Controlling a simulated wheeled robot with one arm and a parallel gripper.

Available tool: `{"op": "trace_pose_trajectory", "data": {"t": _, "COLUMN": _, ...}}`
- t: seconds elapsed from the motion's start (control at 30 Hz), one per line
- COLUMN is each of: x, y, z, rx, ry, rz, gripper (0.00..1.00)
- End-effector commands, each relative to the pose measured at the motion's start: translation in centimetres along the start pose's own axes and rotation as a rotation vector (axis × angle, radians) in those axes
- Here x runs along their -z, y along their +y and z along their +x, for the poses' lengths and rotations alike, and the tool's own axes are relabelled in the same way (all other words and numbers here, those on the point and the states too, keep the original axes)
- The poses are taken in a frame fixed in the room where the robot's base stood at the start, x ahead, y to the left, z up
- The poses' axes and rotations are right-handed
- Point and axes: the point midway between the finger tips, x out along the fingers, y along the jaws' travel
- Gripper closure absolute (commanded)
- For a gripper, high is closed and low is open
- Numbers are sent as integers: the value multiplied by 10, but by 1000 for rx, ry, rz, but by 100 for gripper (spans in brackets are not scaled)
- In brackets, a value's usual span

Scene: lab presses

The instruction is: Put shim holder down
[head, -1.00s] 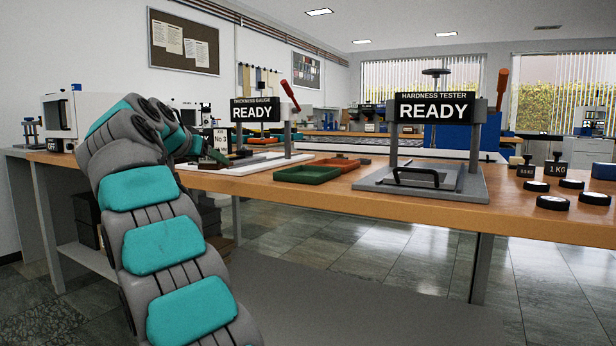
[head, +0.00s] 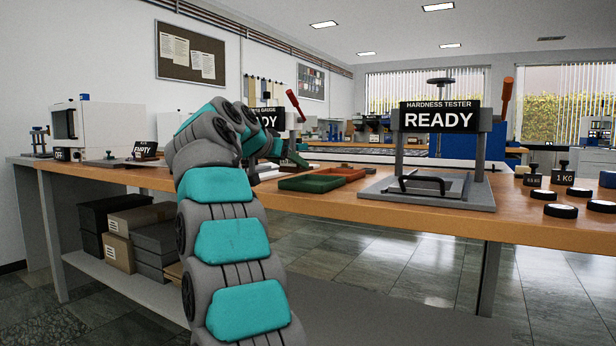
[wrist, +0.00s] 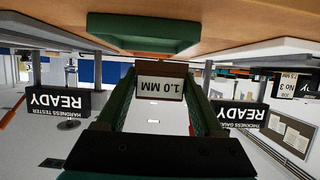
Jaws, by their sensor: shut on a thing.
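The shim holder (wrist: 162,83) is a small brown block with a white label reading "1.0 MM", upside down in the wrist view. My gripper (wrist: 161,92) is shut on it, with a green finger on each side. In the head view my gripper (head: 293,157) is above the bench, in front of the thickness gauge (head: 268,121) and left of the green tray (head: 304,184). The holder cannot be made out there. The wrist view shows the green tray (wrist: 150,47) close to the holder but apart from it, with the bench (wrist: 240,20) around it.
An orange tray (head: 342,174) lies behind the green one. The hardness tester (head: 440,117), reading READY, stands to the right on its grey base. Round weights (head: 561,210) sit at the far right. Bare wood runs along the bench's front edge (head: 340,200).

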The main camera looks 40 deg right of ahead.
Motion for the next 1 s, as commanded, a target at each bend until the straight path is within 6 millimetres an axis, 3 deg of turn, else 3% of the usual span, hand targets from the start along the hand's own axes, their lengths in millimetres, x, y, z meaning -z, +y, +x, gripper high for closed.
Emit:
{"op": "trace_pose_trajectory", "data": {"t": 0.13, "x": 9, "y": 14, "z": 29, "rx": -3, "ry": -3, "rz": 0, "gripper": 86}}
{"op": "trace_pose_trajectory", "data": {"t": 0.3, "x": 14, "y": 21, "z": 46, "rx": -1, "ry": 0, "rz": -2, "gripper": 86}}
{"op": "trace_pose_trajectory", "data": {"t": 0.73, "x": -16, "y": 22, "z": 61, "rx": 0, "ry": -2, "rz": -5, "gripper": 86}}
{"op": "trace_pose_trajectory", "data": {"t": 1.0, "x": -18, "y": 22, "z": 62, "rx": 0, "ry": 0, "rz": -2, "gripper": 86}}
